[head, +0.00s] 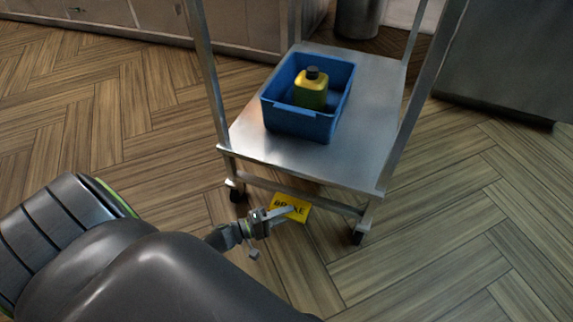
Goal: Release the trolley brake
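The trolley (361,178) is a metal frame on castors, with its low shelf in the middle of the head view. A yellow brake pedal (299,214) marked with dark letters sits low under the trolley's near edge, between the two near castors. My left gripper (287,214) is at the pedal, its fingers overlapping the pedal's left part and hiding some of the letters. Whether they touch it I cannot tell. The finger gap is too small to make out clearly. My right gripper is not in view.
A blue bin (301,122) with a yellow dark-capped bottle (311,90) stands on the trolley shelf. Cabinets (150,18) line the back, and a grey unit (510,60) stands at the right. A metal bin (359,18) is behind. The wooden floor left and right is clear.

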